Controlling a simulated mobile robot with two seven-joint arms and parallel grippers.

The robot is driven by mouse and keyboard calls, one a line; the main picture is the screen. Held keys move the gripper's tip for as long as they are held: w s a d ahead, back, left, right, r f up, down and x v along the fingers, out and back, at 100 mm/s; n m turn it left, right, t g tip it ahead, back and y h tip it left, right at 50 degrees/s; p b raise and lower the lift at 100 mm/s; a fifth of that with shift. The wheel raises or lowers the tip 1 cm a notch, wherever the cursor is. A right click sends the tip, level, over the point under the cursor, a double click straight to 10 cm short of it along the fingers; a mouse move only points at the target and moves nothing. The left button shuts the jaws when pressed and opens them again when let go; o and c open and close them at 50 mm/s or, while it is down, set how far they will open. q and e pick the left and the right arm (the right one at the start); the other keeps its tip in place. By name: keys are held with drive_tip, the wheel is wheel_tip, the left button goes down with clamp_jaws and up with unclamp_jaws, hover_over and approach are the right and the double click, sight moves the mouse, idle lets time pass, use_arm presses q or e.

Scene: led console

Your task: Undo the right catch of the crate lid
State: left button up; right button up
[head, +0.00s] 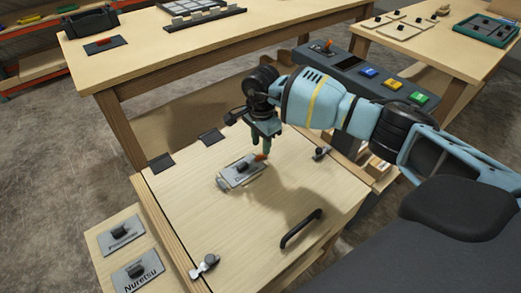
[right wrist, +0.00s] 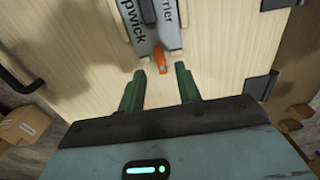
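The pale wooden crate lid (head: 205,205) lies closed and flat, with a black handle (head: 301,228) near its front edge. The right catch (head: 320,153), small and grey with a dark part, is at the lid's right front edge; its exact position is too small to tell. The left catch (head: 205,265) is at the near left corner. My right gripper (head: 261,148) is over the lid, left of the right catch and apart from it. Its green fingers (right wrist: 160,74) are spread and empty in the right wrist view, which shows no catch. My left gripper is out of view.
Grey name plates (head: 242,172) with an orange piece (right wrist: 160,68) lie on the lid under my right gripper. Two dark hinges (head: 162,162) line the back edge. A console with coloured buttons (head: 369,72) stands behind my right arm. A cardboard box (right wrist: 22,127) sits lower down.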

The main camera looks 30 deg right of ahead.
sight(261, 155)
drive_tip(key=shift+f, duration=1.9)
drive_tip(key=shift+c, duration=0.4)
clamp_jaws()
